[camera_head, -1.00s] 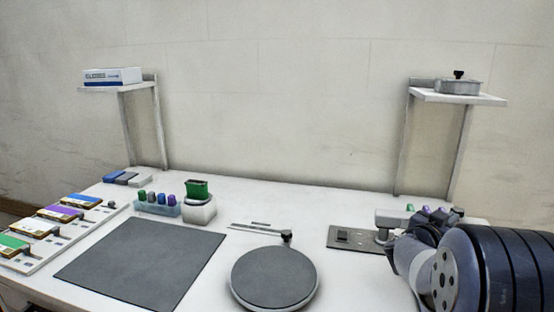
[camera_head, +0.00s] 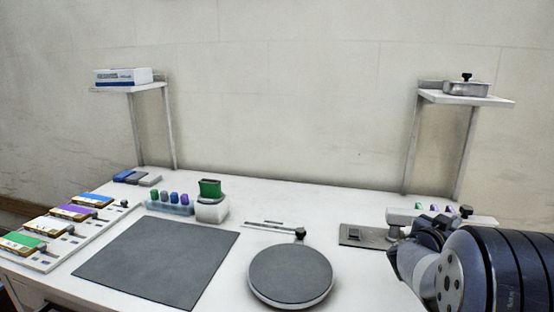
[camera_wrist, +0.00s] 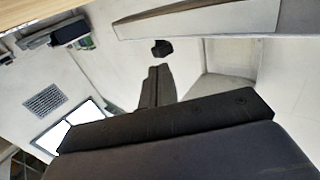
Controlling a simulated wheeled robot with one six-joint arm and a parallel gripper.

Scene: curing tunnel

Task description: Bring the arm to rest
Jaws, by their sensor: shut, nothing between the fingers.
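My arm (camera_head: 480,268) reaches in from the right edge of the head view, folded over the right end of the white table. The gripper itself is hidden behind the arm links there. In the wrist view my gripper (camera_wrist: 156,74) shows as dark narrow fingers closed together beyond its wide dark body. Nothing is held between them. The fingers point toward a pale, tilted background, apart from any surface as far as I can tell.
The white table (camera_head: 345,282) carries a dark mat (camera_head: 157,262), a round grey disc (camera_head: 291,275), a green-topped container (camera_head: 211,204) and a dark plate (camera_head: 365,235) near my arm. Two wall shelves stand behind. Colored packs (camera_head: 47,224) line the left.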

